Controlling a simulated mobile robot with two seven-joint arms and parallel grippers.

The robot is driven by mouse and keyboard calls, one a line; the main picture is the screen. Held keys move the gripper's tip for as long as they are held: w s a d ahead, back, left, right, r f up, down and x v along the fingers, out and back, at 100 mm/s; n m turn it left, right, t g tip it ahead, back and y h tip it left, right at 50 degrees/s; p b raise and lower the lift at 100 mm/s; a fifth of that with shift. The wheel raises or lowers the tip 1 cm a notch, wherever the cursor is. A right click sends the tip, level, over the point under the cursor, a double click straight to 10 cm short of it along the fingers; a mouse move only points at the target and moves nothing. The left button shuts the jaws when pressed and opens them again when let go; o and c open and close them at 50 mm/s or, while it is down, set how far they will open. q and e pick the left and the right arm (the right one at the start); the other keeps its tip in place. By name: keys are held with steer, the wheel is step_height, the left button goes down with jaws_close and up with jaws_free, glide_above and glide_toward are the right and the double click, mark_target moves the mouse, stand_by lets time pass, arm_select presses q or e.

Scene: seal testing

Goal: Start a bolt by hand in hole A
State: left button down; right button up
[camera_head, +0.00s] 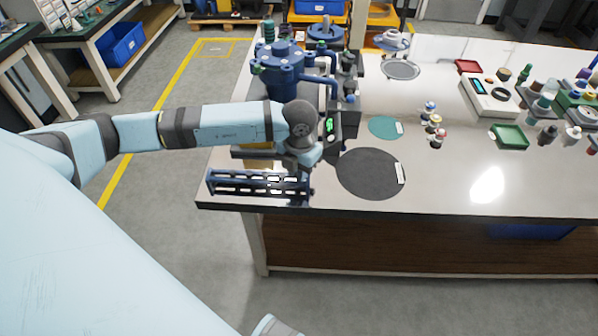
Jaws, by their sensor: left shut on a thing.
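My left arm reaches in from the left over the table's near left corner. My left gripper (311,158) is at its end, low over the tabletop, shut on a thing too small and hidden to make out. A dark blue rack or rail (258,184) with slots lies along the front edge, just left of and below the gripper. A blue flanged vessel (283,65) stands behind my forearm, with pipes on its right. My wrist hides part of the area between them. I cannot make out hole A or any bolt. My right gripper is out of view.
A dark box with a green display (342,126) stands right of my wrist. Small colored bottles (435,130), a green tray (509,137) and a meter (490,96) stand rightward. The front right tabletop is clear.

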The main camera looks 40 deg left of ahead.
arm_select(q)
steer(key=shift+r+p, duration=1.8)
steer(key=shift+r, duration=1.4)
